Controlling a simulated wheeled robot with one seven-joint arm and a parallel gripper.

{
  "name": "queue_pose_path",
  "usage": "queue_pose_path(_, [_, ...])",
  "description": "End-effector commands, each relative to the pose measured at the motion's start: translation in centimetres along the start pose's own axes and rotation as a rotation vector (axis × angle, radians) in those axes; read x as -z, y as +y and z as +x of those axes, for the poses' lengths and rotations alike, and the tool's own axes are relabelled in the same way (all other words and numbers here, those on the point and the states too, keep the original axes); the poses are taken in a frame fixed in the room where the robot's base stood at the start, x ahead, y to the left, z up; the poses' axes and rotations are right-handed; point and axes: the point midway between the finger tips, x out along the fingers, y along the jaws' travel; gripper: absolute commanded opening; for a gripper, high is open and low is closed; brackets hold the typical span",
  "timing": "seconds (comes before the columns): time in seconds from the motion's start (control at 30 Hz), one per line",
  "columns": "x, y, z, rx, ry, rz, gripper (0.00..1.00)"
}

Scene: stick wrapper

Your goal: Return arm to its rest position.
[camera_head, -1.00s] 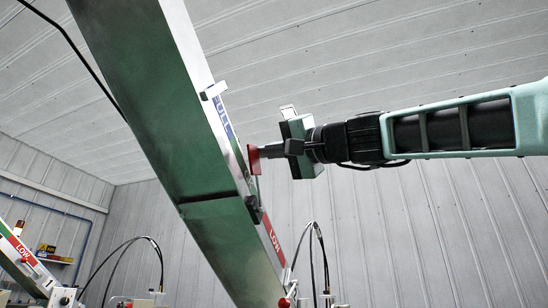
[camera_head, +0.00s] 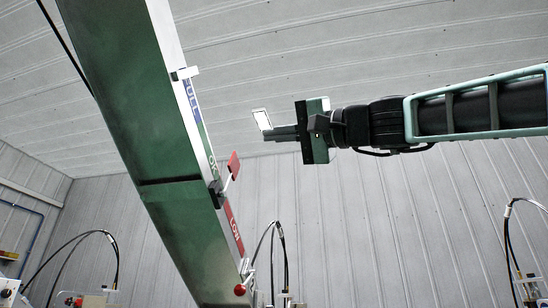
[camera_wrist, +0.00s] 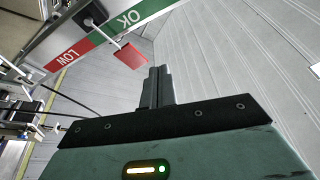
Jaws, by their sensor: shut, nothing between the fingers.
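My gripper (camera_head: 270,134) is shut and empty, held in open air to the right of the machine's tall slanted beam. Its fingers also show together in the wrist view (camera_wrist: 157,72). My arm reaches in from the right edge of the head view. A small red flag (camera_head: 234,165) sticks out from the beam on a thin white stem, left of and below my fingertips and apart from them. In the wrist view the red flag (camera_wrist: 131,55) is just left of the fingers.
The green beam (camera_head: 150,140) slants from top left down to the bottom middle. Its edge carries coloured labels, including a red LOW label (camera_head: 233,227). Black hoses (camera_head: 275,240) loop up at the bottom.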

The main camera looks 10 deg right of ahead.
Motion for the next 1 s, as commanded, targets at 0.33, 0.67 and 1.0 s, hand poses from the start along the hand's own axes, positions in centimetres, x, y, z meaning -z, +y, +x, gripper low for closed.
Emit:
queue_pose_path(0.33, [0.0, 0.0, 0.0, 0.0, 0.0, 0.0, 0.0])
queue_pose_path(0.67, [-8.1, 9.2, 1.7, -0.194, -0.176, 0.01, 0.0])
queue_pose_path(1.0, [-26.9, 24.6, -3.1, -0.546, -0.604, -0.048, 0.0])
